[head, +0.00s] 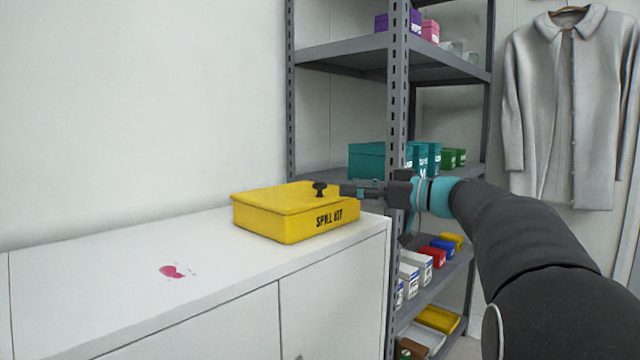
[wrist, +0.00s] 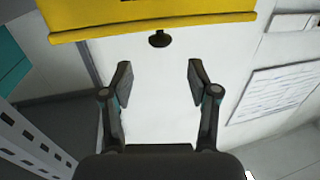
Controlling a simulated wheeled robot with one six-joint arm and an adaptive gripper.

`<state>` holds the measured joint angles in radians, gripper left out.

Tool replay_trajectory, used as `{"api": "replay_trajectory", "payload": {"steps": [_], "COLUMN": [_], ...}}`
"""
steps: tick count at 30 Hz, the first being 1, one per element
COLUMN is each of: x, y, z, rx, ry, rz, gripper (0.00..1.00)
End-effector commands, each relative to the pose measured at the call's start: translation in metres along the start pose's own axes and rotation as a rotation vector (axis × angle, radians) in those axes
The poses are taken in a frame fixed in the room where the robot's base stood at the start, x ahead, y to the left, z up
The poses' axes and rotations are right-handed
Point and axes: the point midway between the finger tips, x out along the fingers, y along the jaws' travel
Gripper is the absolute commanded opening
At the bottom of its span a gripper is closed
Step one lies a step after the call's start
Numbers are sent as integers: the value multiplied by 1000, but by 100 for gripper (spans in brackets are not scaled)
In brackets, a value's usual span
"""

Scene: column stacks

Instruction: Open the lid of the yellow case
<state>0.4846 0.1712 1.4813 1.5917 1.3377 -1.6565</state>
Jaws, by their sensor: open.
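The yellow case (head: 290,222), marked "SPILL KIT", sits on the white cabinet top with its lid (head: 275,198) down. A black knob (head: 320,187) stands out at the lid's edge. My gripper (head: 346,189) reaches in from the right at about the knob's height, its fingertips just short of it. In the wrist view, the yellow case (wrist: 130,14) fills the top and the knob (wrist: 158,39) hangs from its edge. There my gripper (wrist: 160,82) is open and empty. The knob lies ahead of the fingertips, roughly centred between them and apart from both.
The white cabinet (head: 110,285) has a red stain (head: 172,271) at left; its top is otherwise clear. A grey metal shelf unit (head: 397,120) with coloured boxes stands right behind the case, close to my arm. A grey coat (head: 570,110) hangs at the far right.

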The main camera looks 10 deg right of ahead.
Motion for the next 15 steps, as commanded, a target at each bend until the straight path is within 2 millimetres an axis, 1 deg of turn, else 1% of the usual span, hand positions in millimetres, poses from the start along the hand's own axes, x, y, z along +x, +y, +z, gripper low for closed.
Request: {"api": "replay_trajectory", "payload": {"steps": [1,3,9,15], "x": [11,24,58,80], "y": [-1,-1,-1,-1], "z": [-1,-1,-1,0], "rx": [1,2,1,1], "ry": [0,-1,-1,-1], "rz": [-5,-4,-3,-1], "gripper": [60,60,60,60]}}
